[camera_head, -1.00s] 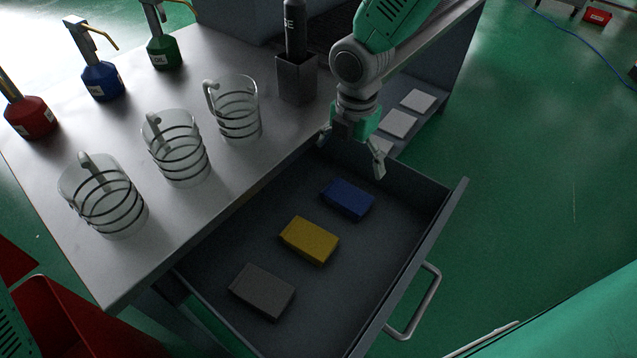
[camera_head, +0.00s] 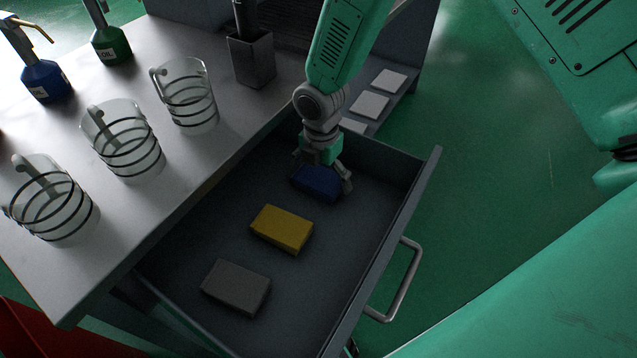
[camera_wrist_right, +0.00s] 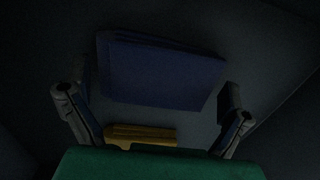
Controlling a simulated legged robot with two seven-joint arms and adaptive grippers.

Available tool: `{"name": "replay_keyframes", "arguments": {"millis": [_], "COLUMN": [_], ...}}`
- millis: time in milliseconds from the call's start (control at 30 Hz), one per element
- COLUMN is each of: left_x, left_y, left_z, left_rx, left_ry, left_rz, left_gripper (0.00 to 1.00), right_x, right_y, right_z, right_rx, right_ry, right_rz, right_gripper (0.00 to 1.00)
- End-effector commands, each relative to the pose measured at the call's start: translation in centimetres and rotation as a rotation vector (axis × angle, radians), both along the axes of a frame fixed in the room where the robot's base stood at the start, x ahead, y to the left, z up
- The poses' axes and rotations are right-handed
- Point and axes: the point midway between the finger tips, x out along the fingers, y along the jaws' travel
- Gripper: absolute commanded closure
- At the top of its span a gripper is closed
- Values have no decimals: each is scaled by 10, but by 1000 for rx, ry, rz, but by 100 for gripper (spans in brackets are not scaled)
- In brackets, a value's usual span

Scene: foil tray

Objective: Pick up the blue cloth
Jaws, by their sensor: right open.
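The folded blue cloth (camera_head: 316,186) lies in the open drawer (camera_head: 372,256), near its back end. My right gripper (camera_head: 323,180) is down inside the drawer over the cloth, open, with a finger on either side of it. In the right wrist view the cloth (camera_wrist_right: 163,72) lies between and beyond the open fingers of the gripper (camera_wrist_right: 155,112). I cannot tell whether the fingers touch it. My left gripper is not in view.
A yellow cloth (camera_head: 282,229) and a grey cloth (camera_head: 236,287) lie nearer in the drawer. The drawer handle (camera_head: 400,282) sticks out to the right. Glass jugs (camera_head: 124,140) and a dark holder (camera_head: 252,60) stand on the table at left.

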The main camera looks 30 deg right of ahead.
Motion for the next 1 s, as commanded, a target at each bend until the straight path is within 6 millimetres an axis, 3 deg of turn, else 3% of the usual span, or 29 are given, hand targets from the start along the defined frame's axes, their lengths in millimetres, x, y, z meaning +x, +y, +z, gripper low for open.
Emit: {"name": "replay_keyframes", "arguments": {"millis": [67, 267, 300, 400, 767, 1000], "left_x": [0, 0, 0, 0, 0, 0], "left_y": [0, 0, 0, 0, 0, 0], "left_z": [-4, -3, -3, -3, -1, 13], "left_rx": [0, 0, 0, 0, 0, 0], "left_ry": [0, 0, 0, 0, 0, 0], "left_rz": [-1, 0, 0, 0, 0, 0], "left_gripper": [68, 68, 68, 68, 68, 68], "right_x": [0, -1, -1, -1, 0, 1], "right_y": [2, 5, 5, 5, 2, 3], "right_z": [-9, -10, -10, -10, -5, 41], "right_rx": [-3, -8, -8, -6, -3, -4], "right_ry": [-2, 1, 2, 2, -1, -5], "right_rz": [2, 3, 3, 4, 2, 2], "right_gripper": [0, 0, 4, 37, 37, 37]}}
